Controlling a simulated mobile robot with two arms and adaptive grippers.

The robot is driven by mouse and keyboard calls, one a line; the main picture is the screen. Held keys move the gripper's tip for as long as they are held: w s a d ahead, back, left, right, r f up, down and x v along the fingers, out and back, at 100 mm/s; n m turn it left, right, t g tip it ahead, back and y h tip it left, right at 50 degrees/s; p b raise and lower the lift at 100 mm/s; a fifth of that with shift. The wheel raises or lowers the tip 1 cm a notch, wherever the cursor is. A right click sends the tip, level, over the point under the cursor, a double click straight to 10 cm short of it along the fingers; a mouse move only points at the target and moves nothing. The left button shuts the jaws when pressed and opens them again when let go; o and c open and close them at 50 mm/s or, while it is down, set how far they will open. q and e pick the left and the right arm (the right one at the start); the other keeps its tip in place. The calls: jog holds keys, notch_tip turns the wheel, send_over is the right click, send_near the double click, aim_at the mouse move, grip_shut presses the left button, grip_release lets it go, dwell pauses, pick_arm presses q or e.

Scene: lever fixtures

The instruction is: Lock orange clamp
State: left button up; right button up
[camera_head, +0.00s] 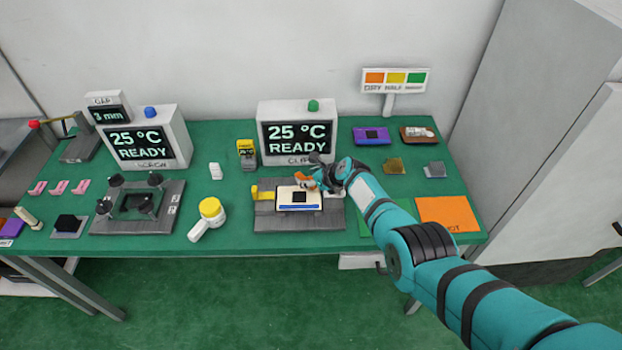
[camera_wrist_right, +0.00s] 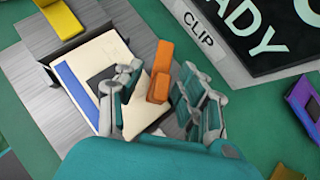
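The orange clamp (camera_wrist_right: 160,72) is a short upright-looking lever at the edge of a grey fixture plate (camera_head: 266,219). It also shows in the head view (camera_head: 304,181), partly covered by my right gripper. My right gripper (camera_wrist_right: 159,76) is open, with one finger on each side of the orange clamp and a small gap visible on both sides. In the head view my right gripper (camera_head: 319,176) hovers at the plate's back right. A cream board (camera_head: 298,207) with a dark square and blue stripe lies on the plate. My left gripper is in neither view.
A yellow clamp (camera_head: 265,194) stands at the plate's left. Behind is a CLIP display (camera_head: 297,130) reading 25 °C READY. A second fixture (camera_head: 137,207) is further left on the green table.

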jog(key=shift+d, duration=0.15)
jog(key=shift+s+d+r, duration=0.25)
jog(key=shift+r, duration=0.15)
jog(key=v, duration=1)
jog(key=shift+s+r, duration=0.25)
jog(key=shift+s, duration=0.1)
